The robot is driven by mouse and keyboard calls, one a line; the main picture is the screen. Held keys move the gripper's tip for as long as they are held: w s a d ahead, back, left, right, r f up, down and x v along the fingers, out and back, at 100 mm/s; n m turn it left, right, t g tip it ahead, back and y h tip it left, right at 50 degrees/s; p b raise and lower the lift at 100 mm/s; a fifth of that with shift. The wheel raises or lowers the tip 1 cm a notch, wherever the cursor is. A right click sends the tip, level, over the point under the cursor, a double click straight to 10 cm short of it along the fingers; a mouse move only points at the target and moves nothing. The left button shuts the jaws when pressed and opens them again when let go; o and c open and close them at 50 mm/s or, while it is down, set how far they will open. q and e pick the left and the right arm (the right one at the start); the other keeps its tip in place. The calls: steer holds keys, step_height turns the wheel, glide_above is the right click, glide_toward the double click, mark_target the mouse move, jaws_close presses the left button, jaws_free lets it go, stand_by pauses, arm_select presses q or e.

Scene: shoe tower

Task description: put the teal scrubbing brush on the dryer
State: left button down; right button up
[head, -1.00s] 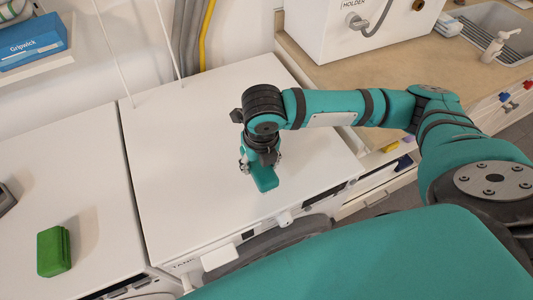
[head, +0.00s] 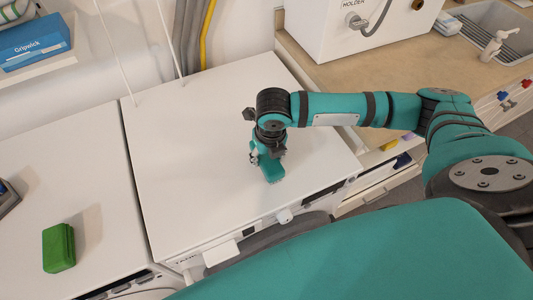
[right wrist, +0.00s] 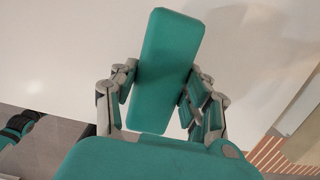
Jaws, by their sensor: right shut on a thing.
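The teal scrubbing brush (head: 270,168) is under my right gripper (head: 267,157) in the head view, over the front right part of the white top of the dryer (head: 200,150). In the right wrist view the teal brush (right wrist: 166,70) sits between the fingers of my right gripper (right wrist: 163,95), which are shut on its sides. The brush is slightly tilted in that view. I cannot tell whether its underside touches the white top. My left gripper is not in view.
A green block (head: 58,248) stands on the white top of the neighbouring machine (head: 65,180) at left. The dryer's top is clear around the brush.

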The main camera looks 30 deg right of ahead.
mark_target(270, 161)
steer(key=o, duration=1.1)
step_height(270, 161, up, 12)
steer(key=s, duration=0.2)
